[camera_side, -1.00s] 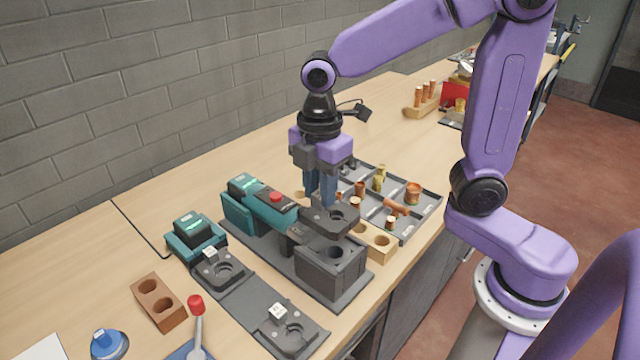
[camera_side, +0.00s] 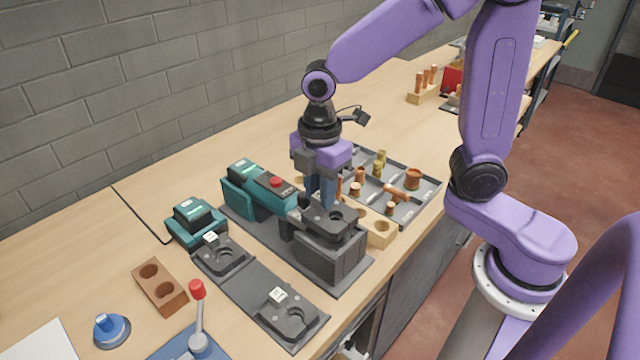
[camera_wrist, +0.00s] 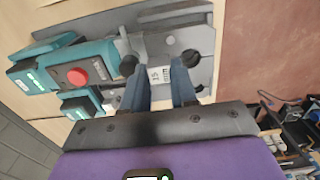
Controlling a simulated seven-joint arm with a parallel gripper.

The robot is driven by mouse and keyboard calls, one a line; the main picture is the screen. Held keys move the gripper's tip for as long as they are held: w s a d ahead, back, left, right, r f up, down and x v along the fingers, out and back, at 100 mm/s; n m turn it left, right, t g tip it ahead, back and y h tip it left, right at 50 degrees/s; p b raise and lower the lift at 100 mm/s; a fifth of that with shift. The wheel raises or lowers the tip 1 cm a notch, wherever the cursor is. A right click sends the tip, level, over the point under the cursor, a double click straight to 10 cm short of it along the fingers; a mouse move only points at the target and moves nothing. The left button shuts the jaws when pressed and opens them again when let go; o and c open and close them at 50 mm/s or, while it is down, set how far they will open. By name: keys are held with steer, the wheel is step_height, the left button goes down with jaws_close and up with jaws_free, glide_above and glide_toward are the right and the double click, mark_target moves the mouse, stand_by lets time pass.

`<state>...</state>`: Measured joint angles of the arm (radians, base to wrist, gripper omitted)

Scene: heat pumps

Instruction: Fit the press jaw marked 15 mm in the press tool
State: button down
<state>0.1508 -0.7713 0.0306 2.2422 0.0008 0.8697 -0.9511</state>
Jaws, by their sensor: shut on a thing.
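The press jaw marked 15 mm (camera_side: 333,222) is dark grey, and its white label (camera_wrist: 159,75) reads 15 mm in the wrist view. My gripper (camera_side: 320,196) is shut on it, with one blue finger on each side of the label (camera_wrist: 160,92). The teal press tool (camera_side: 262,192) lies on a dark base with its red button up. The held jaw sits level at the tool's front end, just over or on the dark grey block (camera_side: 328,258). The fingers partly hide the joint, so I cannot tell whether the jaw is seated.
Two other jaws, a far one (camera_side: 222,256) and a near one (camera_side: 289,313), lie on a dark tray. A teal battery unit (camera_side: 196,223) stands left. A compartment tray (camera_side: 425,200) with copper and brass fittings and a wooden block (camera_side: 379,232) are close on the right.

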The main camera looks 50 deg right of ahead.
steer(key=shift+f, duration=1.7)
stand_by(1.0)
steer(key=c, duration=0.8)
jaws_free()
steer(key=shift+w, duration=0.1)
steer(key=shift+r, duration=0.1)
steer(key=shift+w+r, duration=0.1)
steer(key=shift+r, duration=0.2)
step_height(320, 180, up, 16)
steer(key=s+d+f+m, duration=0.2)
steer(key=s+d+f, duration=0.2)
steer(key=s, duration=0.5)
steer(key=s+d+f+m, duration=0.3)
steer(key=s+f, duration=0.5)
steer(key=s, duration=0.1)
steer(key=shift+s+d, duration=0.15)
steer(key=shift+d, duration=0.2)
